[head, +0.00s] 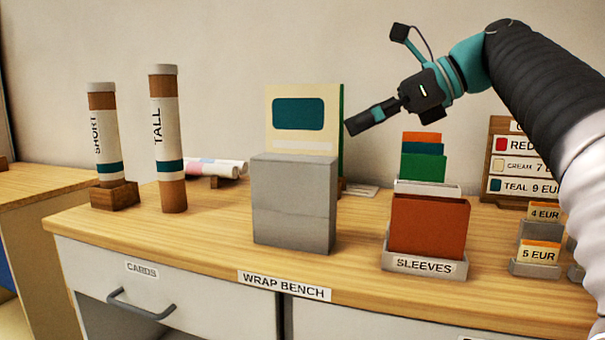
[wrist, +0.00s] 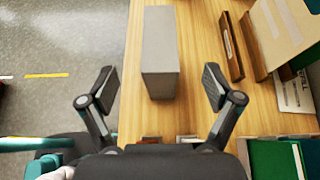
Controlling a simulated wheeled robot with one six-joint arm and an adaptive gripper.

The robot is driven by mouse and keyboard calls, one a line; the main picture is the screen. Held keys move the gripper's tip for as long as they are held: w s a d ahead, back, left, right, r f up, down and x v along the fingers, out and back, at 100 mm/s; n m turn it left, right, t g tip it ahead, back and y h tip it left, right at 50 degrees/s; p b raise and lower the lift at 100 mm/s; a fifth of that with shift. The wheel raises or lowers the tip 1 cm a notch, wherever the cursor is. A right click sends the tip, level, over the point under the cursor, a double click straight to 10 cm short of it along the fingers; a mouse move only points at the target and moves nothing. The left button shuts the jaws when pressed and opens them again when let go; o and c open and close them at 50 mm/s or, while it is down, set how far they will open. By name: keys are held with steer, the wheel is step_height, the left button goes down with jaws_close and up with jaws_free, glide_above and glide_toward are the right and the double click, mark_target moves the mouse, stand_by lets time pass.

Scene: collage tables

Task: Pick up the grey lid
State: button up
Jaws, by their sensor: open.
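A grey box-shaped block (head: 294,230) stands upright at the middle of the wrap bench. A thin seam runs across its sides, and the part above the seam looks like the grey lid (head: 292,185), seated on the lower part. In the wrist view the lid's flat top (wrist: 160,40) shows between and beyond my fingertips. My gripper (head: 365,120) is open and empty, above and to the right of the lid in the head view. In the wrist view my gripper (wrist: 158,88) has its two fingers spread wider than the lid, touching nothing.
A cream and teal card (head: 300,90) stands close behind the block. A sleeves holder (head: 425,265) is at its right, with price stands beyond. The tall tube (head: 168,140) and short tube (head: 104,135) stand left. Bare bench (head: 215,215) lies between tall tube and block.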

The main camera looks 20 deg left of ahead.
mark_target(298, 157)
steer(key=x, duration=0.7)
steer(key=shift+w+a+f, duration=0.1)
steer(key=shift+a+f, duration=0.1)
steer(key=shift+a, duration=0.05)
steer(key=shift+b+x, duration=0.5)
steer(key=shift+x, duration=2.15)
steer(key=shift+d+f, duration=0.1)
steer(key=shift+c, duration=0.2)
steer(key=c, duration=1.2)
